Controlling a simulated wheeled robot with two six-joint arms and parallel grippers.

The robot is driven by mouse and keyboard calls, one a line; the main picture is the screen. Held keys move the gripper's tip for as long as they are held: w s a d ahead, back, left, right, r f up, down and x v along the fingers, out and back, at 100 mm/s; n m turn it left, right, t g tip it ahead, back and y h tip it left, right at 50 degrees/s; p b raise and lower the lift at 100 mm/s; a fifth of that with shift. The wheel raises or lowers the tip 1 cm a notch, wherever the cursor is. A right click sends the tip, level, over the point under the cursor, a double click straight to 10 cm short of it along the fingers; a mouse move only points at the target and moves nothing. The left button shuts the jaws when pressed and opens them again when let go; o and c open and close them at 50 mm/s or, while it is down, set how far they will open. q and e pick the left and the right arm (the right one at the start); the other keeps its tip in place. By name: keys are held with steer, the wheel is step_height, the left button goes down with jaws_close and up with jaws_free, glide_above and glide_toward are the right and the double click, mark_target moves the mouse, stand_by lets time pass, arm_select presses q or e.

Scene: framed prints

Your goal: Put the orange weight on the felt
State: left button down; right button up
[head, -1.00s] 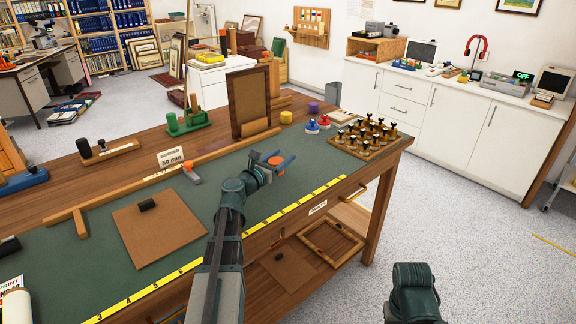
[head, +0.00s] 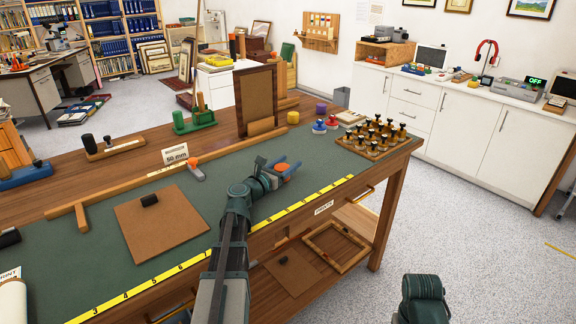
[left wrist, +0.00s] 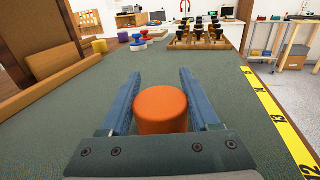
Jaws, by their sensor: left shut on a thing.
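The orange weight (head: 283,168) is a short cylinder, seen over the right part of the green felt (head: 90,265) on the workbench. My left gripper (head: 279,168) is shut on it, with one finger on either side. In the left wrist view the weight (left wrist: 161,110) stands upright between the two blue fingers (left wrist: 161,105). Its lower part is hidden by the gripper, and I cannot tell whether it touches the felt. Only a dark part of my right arm shows at the bottom right of the head view; its gripper is out of view.
Behind the gripper stand a framed board (head: 257,100), a yellow cylinder (head: 293,117) and red and blue knobs (head: 319,126). A rack of black-topped pieces (head: 375,139) is at the right end. A yellow ruler (head: 300,208) runs along the front edge. Felt around the weight is clear.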

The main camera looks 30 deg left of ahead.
arm_select(q)
steer(key=shift+c, duration=0.6)
jaws_free()
steer(key=shift+f, duration=0.1)
steer(key=shift+r, duration=0.25)
steer(key=s, duration=0.4)
steer(key=s+a, duration=0.1)
steer(key=s, duration=0.7)
steer(key=shift+a+f, duration=0.1)
steer(key=shift+a, duration=0.15)
